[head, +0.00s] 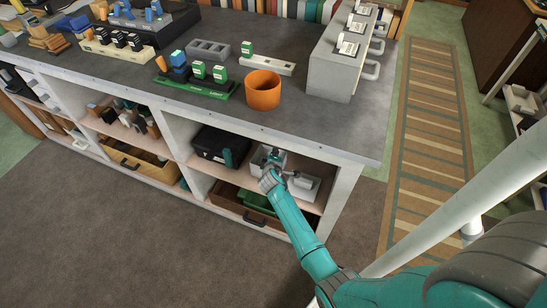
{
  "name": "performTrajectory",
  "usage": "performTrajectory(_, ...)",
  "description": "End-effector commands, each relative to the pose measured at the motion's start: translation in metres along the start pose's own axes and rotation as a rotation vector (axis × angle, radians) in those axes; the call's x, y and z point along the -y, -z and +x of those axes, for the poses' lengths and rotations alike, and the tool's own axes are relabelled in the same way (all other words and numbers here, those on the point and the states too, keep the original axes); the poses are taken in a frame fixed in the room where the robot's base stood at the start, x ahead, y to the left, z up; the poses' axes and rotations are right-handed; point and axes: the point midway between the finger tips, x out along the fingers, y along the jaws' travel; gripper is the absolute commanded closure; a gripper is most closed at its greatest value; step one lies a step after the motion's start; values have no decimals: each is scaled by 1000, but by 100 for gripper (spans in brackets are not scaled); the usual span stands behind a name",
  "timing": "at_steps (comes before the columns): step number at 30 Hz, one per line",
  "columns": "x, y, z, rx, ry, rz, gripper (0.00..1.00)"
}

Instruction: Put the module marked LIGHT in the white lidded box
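My gripper (273,160) is at the end of my teal arm, at the opening of the right shelf bay under the counter. It is small and dark here, and I cannot tell whether its fingers are open or hold anything. A pale grey-white box-like thing (303,187) is on that shelf just right of my gripper, partly hidden by my arm; its lid is not clear. Small green-and-white modules (219,73) stand in a green rack on the counter, and another (246,49) stands in a pale rail. Their markings are too small to read, so I cannot tell which says LIGHT.
The grey counter (320,125) overhangs my gripper. An orange pot (263,91) and a large grey cabinet (340,65) stand on it. A black case (213,146) lies left of my gripper, and a wooden drawer (235,207) is below. Open floor lies in front.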

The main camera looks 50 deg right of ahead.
Motion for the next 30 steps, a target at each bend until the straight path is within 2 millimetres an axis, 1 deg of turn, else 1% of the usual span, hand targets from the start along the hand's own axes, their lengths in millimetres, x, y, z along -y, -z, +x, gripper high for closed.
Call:
performTrajectory(3, 0, 0, 0, 0, 0, 0, 87)
performTrajectory(4, 0, 0, 0, 0, 0, 0, 60)
performTrajectory(5, 0, 0, 0, 0, 0, 0, 52)
performTrajectory(6, 0, 0, 0, 0, 0, 0, 42)
performTrajectory(7, 0, 0, 0, 0, 0, 0, 38)
performTrajectory(16, 0, 0, -1, 0, 0, 0, 38)
performTrajectory(20, 1, 0, -8, 0, 1, -1, 38)
performTrajectory(23, 1, 0, -21, -1, 0, -1, 38)
performTrajectory(30, 1, 0, -66, -2, 1, 0, 38)
